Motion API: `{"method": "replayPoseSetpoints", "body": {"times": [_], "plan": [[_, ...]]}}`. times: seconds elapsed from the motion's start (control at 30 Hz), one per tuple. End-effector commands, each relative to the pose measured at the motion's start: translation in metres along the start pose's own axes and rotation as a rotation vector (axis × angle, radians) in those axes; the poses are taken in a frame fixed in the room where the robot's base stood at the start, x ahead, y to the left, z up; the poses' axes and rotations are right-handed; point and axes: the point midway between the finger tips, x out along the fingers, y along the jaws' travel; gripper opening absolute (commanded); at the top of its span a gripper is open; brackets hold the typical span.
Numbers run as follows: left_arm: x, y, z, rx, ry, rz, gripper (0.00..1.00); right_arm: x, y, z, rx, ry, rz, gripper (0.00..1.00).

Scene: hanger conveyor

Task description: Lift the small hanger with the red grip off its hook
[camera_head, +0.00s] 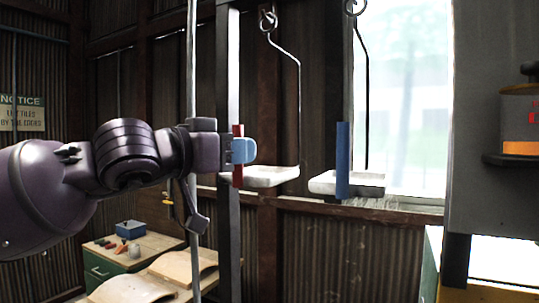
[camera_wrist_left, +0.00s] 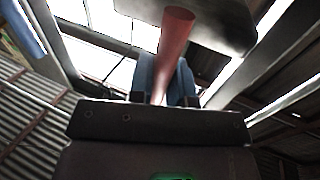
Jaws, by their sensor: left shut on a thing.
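The small hanger has a red grip (camera_head: 238,181), a pale tray (camera_head: 275,175) and a thin bent wire (camera_head: 300,100). The wire's top end meets a hook (camera_head: 268,19) high up; whether it bears on the hook is too small to tell. My left gripper (camera_head: 240,151), with blue fingertips, is shut on the red grip, which sticks out above and below the fingers. In the left wrist view the red grip (camera_wrist_left: 176,35) stands upright between the blue fingers (camera_wrist_left: 163,88). A dark flat shape, probably the tray's underside (camera_wrist_left: 215,22), shows above. My right gripper is not in view.
A second hanger with a blue grip (camera_head: 343,160) and pale tray (camera_head: 372,190) hangs close to the right. A dark post (camera_head: 228,240) stands by the gripper. A green workbench (camera_head: 135,248) is low left. A grey cabinet (camera_head: 490,190) stands at right.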

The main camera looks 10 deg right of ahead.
Motion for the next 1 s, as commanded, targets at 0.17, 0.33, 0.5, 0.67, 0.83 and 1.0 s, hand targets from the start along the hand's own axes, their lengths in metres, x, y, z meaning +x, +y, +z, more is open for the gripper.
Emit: {"method": "replayPoseSetpoints", "body": {"times": [0.17,0.33,0.5,0.67,0.83,1.0], "plan": [[0.000,0.000,-0.004,0.002,0.003,0.000,0.00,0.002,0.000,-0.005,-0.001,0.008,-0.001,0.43],[0.000,0.000,-0.009,0.001,0.003,0.000,0.00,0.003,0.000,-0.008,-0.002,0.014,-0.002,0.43],[0.000,0.000,-0.014,0.002,0.003,0.000,0.00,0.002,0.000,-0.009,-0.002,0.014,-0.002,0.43],[0.000,0.000,-0.017,0.002,0.003,0.000,0.00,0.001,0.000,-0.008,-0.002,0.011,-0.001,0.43],[0.000,0.000,-0.017,0.002,0.003,0.000,0.00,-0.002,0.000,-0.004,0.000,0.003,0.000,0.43],[-0.002,0.001,-0.016,0.002,0.003,0.000,0.00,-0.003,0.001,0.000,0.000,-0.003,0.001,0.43]]}}
